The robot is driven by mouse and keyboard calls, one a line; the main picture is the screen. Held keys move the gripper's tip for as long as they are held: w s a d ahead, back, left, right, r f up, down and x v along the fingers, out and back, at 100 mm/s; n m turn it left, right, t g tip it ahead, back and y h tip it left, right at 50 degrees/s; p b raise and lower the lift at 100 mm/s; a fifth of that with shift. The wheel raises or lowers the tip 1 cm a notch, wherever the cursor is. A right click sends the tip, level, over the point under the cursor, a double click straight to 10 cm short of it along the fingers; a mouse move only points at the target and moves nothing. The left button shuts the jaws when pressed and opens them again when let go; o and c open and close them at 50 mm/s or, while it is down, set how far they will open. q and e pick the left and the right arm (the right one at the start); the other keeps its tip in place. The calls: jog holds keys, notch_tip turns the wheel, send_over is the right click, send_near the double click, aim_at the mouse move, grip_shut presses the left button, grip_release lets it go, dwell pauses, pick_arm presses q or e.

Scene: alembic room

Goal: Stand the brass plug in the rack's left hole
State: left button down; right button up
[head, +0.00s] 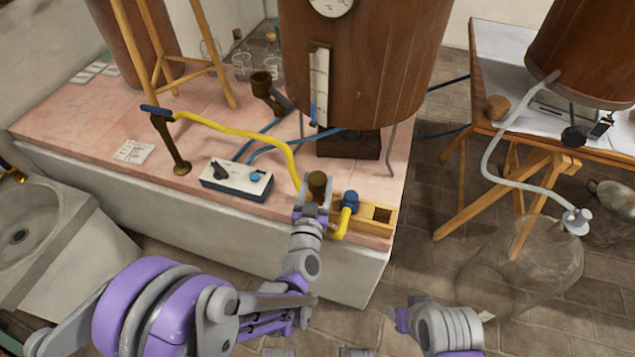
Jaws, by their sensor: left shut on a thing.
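The brass plug (318,182) is a short brownish cylinder, upright between the fingers of my left gripper (312,208). My left gripper is shut on it at the left end of the wooden rack (367,224). The plug's lower part is hidden by the gripper, so I cannot tell whether it is in the rack or above it. The rack's left hole is hidden too.
A blue connector (350,198) with a yellow hose end stands at the rack's middle, close to my left gripper. The yellow hose (245,132) runs left to a brass standpipe (172,145). A switch box (236,180) lies left. A wooden vat (360,60) stands behind.

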aim_at(317, 196)
pick_arm(q)
jog(key=shift+f+b, duration=1.4)
jog(key=shift+f, duration=0.25)
dwell(1.6)
jog(key=shift+f, duration=0.7)
dwell(2.1)
jog(key=shift+r, duration=0.1)
dwell(0.5)
jog(key=shift+c, duration=0.5)
grip_release()
